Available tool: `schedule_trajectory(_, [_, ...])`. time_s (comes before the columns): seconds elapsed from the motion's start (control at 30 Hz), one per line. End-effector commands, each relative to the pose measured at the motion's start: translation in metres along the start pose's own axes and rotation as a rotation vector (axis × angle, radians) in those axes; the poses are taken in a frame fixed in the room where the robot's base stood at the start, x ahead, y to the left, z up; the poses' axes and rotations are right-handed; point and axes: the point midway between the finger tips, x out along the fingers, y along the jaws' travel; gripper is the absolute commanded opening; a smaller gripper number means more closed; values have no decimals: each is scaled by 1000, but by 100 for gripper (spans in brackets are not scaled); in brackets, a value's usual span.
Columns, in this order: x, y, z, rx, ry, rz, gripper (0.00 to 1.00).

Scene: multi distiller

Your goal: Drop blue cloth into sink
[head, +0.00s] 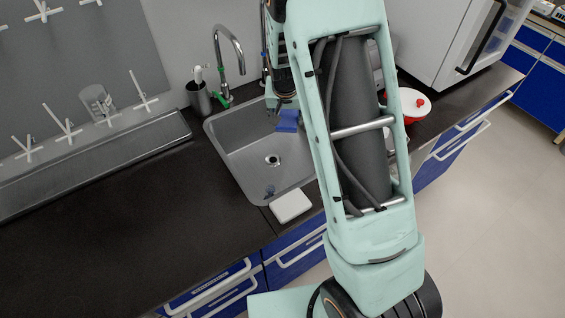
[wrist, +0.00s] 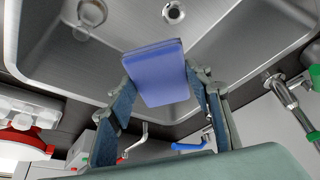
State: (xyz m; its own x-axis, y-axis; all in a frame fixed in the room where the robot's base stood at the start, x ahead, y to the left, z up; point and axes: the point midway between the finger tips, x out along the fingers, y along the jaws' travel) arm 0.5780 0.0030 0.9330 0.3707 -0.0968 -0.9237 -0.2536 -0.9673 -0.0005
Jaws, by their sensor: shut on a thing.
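The blue cloth (head: 287,121) is a folded blue piece held over the far part of the sink. It also shows in the wrist view (wrist: 158,72), between the two fingers. My gripper (wrist: 160,92) is shut on the cloth and holds it above the basin. In the head view my gripper (head: 283,108) is partly hidden by my own arm. The sink (head: 240,150) is a steel basin set in the dark counter, with a drain in its floor. The right part of the sink is hidden behind my arm.
A curved tap (head: 232,48) with a green fitting stands behind the sink. A dark cup with brushes (head: 199,97) is to its left. A white block (head: 290,206) lies at the sink's front edge. A red container with a white lid (head: 412,104) stands right. The left counter is clear.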

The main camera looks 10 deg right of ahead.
Motion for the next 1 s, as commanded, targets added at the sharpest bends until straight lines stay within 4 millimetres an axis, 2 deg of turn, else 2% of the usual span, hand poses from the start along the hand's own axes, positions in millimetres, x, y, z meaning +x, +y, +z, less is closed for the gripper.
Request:
schedule_trajectory(0.03, [8, 0, 4, 0, -1, 0, 22])
schedule_trajectory(0.33, [40, 1, 17, 0, -1, 0, 22])
schedule_trajectory(0.7, [44, 0, 18, 0, -1, 0, 22])
schedule_trajectory(0.73, [44, 0, 18, 0, -1, 0, 49])
schedule_trajectory(0.9, [44, 0, 18, 0, -1, 0, 67])
schedule_trajectory(1.0, [44, 0, 18, 0, -1, 0, 67])
